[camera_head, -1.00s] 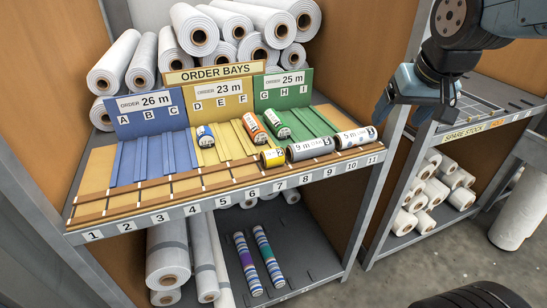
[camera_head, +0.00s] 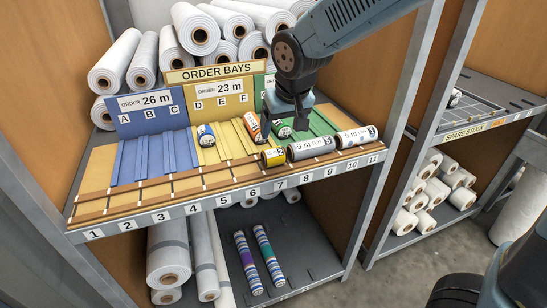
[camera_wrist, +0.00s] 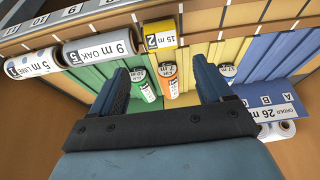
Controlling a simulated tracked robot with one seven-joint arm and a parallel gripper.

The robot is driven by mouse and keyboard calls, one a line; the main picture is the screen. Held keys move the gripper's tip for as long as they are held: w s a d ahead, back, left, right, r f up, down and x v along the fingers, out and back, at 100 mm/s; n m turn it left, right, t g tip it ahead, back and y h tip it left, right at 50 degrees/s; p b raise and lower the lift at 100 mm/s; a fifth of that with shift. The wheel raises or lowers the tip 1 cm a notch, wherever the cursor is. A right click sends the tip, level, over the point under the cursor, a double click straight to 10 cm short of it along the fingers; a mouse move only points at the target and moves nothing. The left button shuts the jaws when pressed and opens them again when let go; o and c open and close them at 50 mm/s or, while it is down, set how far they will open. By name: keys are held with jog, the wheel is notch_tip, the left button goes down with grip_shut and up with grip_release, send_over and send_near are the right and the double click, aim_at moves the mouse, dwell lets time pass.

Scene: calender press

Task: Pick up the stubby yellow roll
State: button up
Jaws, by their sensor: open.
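The stubby yellow roll (camera_head: 273,157) lies on the front wooden ledge above numbers 6 and 7, left of a grey roll (camera_head: 311,149). In the wrist view the yellow roll (camera_wrist: 160,36) shows its white label and lies beyond the fingertips, roughly centred between them. My gripper (camera_head: 283,124) is open and empty above the yellow and green bays, above and behind the yellow roll. Its two fingers (camera_wrist: 162,75) point toward the shelf in the wrist view. Nothing hides the yellow roll's label in either view.
A white roll (camera_head: 356,138) lies right of the grey one. An orange roll (camera_head: 254,127), a green roll (camera_head: 281,128) and a blue-ended roll (camera_head: 206,135) lie in the bays. Upright order boards (camera_head: 219,96) stand behind. The ledge left of the yellow roll is clear.

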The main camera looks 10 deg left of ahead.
aim_at(274, 150)
jog(key=x, duration=0.7)
jog(key=shift+w+f, duration=0.1)
jog(key=shift+f, duration=0.25)
jog(key=shift+a+x, duration=0.15)
jog(key=shift+x, duration=1.15)
jog(key=shift+a+x, duration=0.1)
jog(key=shift+x, duration=1.2)
jog(key=shift+w+r, duration=0.1)
jog(key=shift+w, duration=0.05)
jog(key=c, duration=0.7)
